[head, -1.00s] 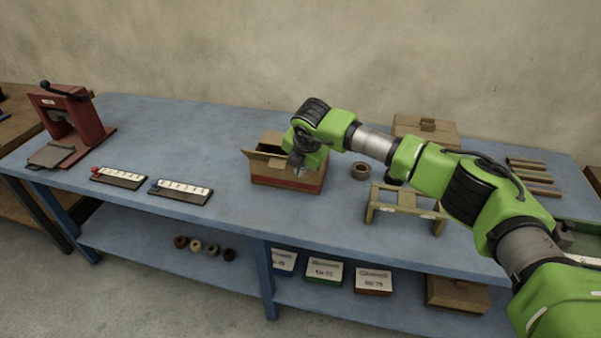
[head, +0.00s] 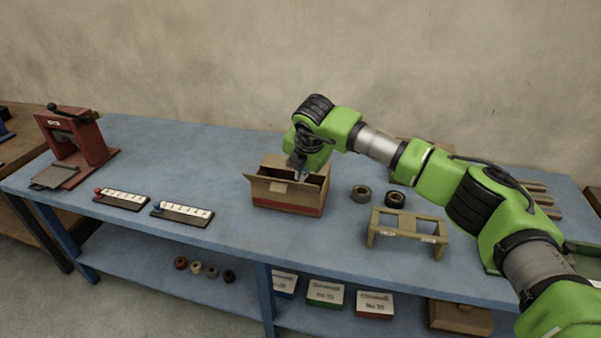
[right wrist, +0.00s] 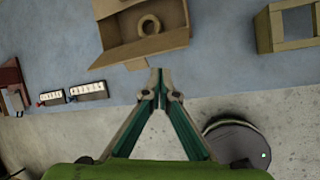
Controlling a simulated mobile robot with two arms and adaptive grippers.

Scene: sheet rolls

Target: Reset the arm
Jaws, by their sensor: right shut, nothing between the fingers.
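My right gripper (head: 299,174) is over the open cardboard box (head: 289,209) on the blue bench in the head view, partly hidden by its own wrist. In the right wrist view the gripper (right wrist: 159,73) has its fingertips together, with nothing between them. There the box (right wrist: 118,56) lies beyond the fingertips, its flaps open. A tan ring-shaped roll (right wrist: 149,25) lies inside the box. My left gripper is not in view.
Two rolls, one grey-brown (head: 361,194) and one dark (head: 395,199), stand right of the box, behind a wooden stand (head: 407,224). Two labelled strips (head: 182,212) and a red press (head: 75,145) are left. The bench between strips and box is clear.

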